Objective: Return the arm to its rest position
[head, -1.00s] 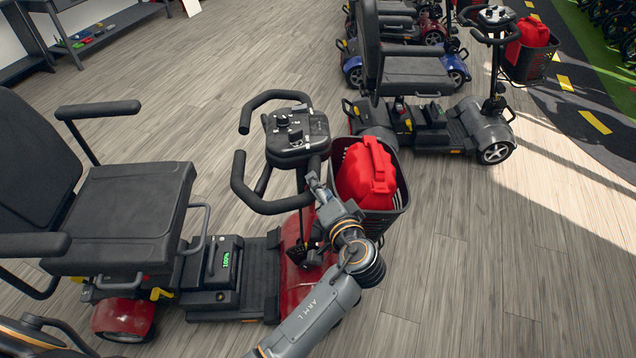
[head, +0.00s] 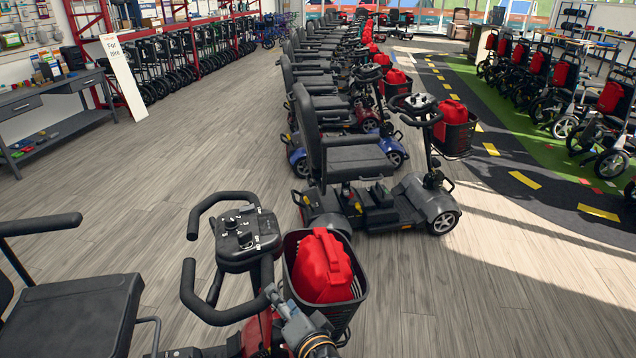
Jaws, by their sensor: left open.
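My left gripper (head: 275,294) shows at the bottom centre of the head view, small and partly cut off by the frame edge. It is open, beside the steering column of the nearest red scooter (head: 258,335). It is just left of the black front basket (head: 343,308) and below the control console (head: 246,238). I cannot tell whether it touches the scooter. A red bag-like container (head: 322,265) sits in the basket. Only the wrist end of my left arm shows. My right gripper is not in view.
The nearest scooter's seat (head: 70,318) fills the lower left. A workbench (head: 62,110) and a sign (head: 124,78) stand at the left. Grey floor is clear at centre left and lower right.

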